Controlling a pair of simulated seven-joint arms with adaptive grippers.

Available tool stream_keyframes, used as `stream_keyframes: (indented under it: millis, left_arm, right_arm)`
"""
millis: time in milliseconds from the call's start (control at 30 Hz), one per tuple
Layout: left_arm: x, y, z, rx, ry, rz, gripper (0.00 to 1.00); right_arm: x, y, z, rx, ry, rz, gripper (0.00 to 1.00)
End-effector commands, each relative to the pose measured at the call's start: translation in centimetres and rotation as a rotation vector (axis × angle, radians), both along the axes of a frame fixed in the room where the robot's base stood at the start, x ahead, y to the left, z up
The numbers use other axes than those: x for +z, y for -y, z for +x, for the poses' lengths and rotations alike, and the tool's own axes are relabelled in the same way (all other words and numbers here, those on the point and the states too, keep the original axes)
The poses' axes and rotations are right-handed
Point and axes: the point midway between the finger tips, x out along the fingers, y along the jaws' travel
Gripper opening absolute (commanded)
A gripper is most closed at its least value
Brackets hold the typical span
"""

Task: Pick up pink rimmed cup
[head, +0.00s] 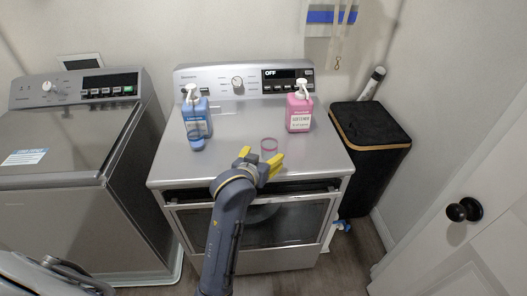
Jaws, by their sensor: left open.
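The pink rimmed cup (268,146) is a small clear cup with a pink rim. It stands on the white machine top near its front middle. My left gripper (261,160) has yellow fingers and is open, with its fingertips just in front of the cup and to either side of it. I cannot tell whether a finger touches the cup. My right gripper is not in view.
A blue pump bottle (196,113) with a blue rimmed cup (196,141) before it stands on the left of the top. A pink pump bottle (299,112) stands right of the cup. A black bin (371,135) is at the right. The top between the bottles is clear.

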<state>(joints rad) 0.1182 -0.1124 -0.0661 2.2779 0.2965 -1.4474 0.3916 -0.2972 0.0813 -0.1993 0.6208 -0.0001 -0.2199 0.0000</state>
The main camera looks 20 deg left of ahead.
Motion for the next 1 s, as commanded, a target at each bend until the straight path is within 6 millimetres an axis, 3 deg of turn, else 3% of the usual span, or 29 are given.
stream_keyframes:
  millis: [600,1000]
  left_arm:
    - [-2.3,0.0,5.7,-0.002,0.001,0.001,0.75]
    - [-2.6,0.0,6.3,-0.001,0.001,0.001,0.75]
  right_arm:
    - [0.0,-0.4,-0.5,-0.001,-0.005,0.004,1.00]
    - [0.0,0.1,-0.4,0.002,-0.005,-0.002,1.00]
